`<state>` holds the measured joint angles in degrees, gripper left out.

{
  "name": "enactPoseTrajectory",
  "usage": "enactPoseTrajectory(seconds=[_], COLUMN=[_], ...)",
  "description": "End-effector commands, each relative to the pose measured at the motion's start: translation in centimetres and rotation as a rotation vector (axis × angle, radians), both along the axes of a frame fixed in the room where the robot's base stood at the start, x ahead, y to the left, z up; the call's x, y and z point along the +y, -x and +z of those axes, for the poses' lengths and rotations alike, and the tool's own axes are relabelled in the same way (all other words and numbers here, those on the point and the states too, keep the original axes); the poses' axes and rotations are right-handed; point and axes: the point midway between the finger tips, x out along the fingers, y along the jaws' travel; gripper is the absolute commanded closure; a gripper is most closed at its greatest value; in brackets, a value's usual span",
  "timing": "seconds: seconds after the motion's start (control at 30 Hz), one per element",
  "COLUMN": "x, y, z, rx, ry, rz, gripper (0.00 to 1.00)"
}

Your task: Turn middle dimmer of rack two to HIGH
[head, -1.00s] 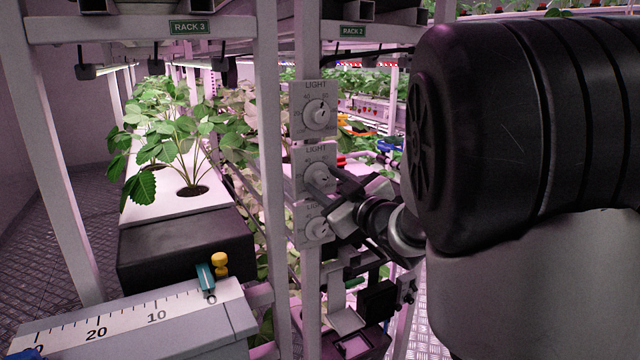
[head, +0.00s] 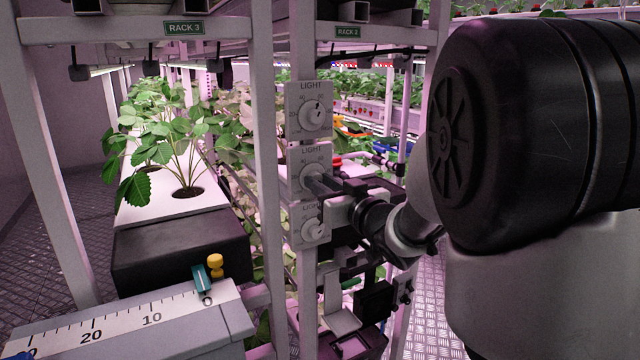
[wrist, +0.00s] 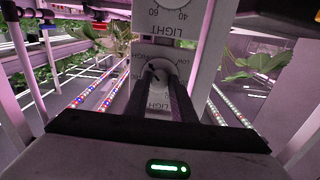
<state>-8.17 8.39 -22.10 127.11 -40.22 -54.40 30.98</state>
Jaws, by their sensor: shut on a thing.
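The middle dimmer (head: 312,172) is a white round knob on a LIGHT plate, between an upper dimmer (head: 313,116) and a lower dimmer (head: 313,229) on a post by the RACK 2 sign (head: 347,32). My gripper (head: 322,183) reaches it from the right, its fingers shut on the middle knob. In the wrist view the picture is upside down. The knob (wrist: 158,70) shows there between the two dark fingers (wrist: 168,95), with a dark pointer mark on its face. The fingers hide part of its scale, so the exact setting is hard to read.
A RACK 3 sign (head: 184,28) and a white planter (head: 170,215) with strawberry plants stand at the left. A ruler-marked rail (head: 120,325) with a teal and yellow clip is in front. Dark boxes (head: 374,300) hang below my wrist.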

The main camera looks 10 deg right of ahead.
Motion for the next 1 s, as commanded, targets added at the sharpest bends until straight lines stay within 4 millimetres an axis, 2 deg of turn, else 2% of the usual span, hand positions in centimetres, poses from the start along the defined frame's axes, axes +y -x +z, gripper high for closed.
enactPoseTrajectory(seconds=[0.13, 0.17, 0.27, 0.67, 0.77, 1.0], x=[0.0, 0.0, 0.0, -0.3, -0.8, -2.5], y=[0.0, 0.0, 0.0, 0.6, 1.9, 7.3], z=[-0.1, -0.1, -0.1, 0.1, 0.1, 0.2], rx=[0.001, 0.001, 0.001, -0.002, -0.001, -0.002], ry=[0.0, 0.0, 0.001, 0.003, 0.003, 0.001], rz=[0.0, 0.0, 0.0, -0.001, -0.003, -0.005], gripper=[0.99, 0.75, 0.59, 0.58, 0.58, 0.58])
